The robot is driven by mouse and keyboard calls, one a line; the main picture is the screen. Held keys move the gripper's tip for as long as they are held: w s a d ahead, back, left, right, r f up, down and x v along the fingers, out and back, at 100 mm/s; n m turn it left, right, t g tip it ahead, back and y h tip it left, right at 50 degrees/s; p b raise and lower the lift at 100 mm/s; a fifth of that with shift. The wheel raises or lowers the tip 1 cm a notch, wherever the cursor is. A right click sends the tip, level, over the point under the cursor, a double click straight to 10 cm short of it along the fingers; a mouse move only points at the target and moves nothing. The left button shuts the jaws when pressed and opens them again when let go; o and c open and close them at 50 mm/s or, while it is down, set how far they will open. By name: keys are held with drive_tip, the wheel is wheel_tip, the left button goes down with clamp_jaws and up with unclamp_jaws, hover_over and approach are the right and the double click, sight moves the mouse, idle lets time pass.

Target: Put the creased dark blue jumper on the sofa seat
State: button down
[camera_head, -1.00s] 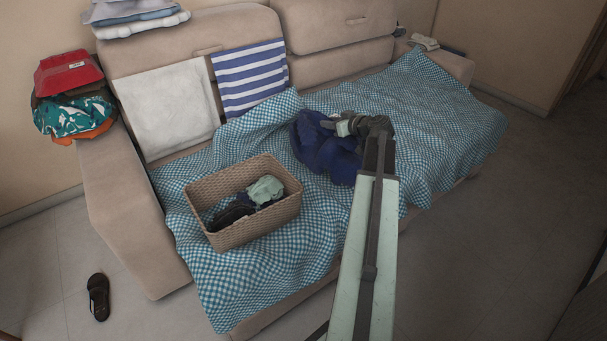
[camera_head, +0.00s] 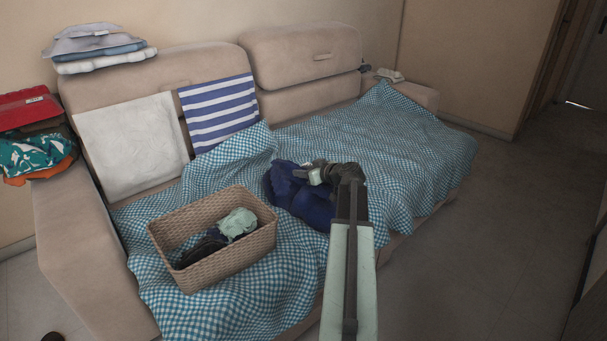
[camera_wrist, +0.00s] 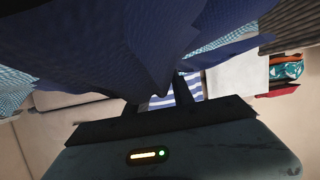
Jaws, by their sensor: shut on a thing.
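The dark blue jumper (camera_head: 298,197) hangs bunched and creased from my gripper (camera_head: 312,174), over the sofa seat just right of the wicker basket. My gripper is shut on it at its upper right part. Whether the jumper's lower edge touches the checked throw cannot be told. In the wrist view the jumper (camera_wrist: 130,40) fills the upper left and covers most of the fingers. The sofa seat is covered by a blue and white checked throw (camera_head: 415,150).
A wicker basket (camera_head: 215,268) holding dark and pale green clothes stands on the left of the seat. A white cloth (camera_head: 130,145) and a striped towel (camera_head: 218,110) hang on the backrest. Folded clothes (camera_head: 98,50) lie on top. The right of the seat is clear.

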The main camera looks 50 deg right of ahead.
drive_tip(key=c, duration=1.1)
unclamp_jaws()
drive_tip(key=shift+f, duration=0.1)
drive_tip(key=shift+r+p, duration=0.3)
wheel_tip(320, 180, up, 4)
drive_tip(key=p, duration=0.4)
hover_over(325, 191)
drive_tip(key=w, duration=0.1)
drive_tip(key=shift+w, duration=0.15)
drive_tip(key=shift+s+r, duration=0.2)
drive_tip(key=shift+s, duration=0.3)
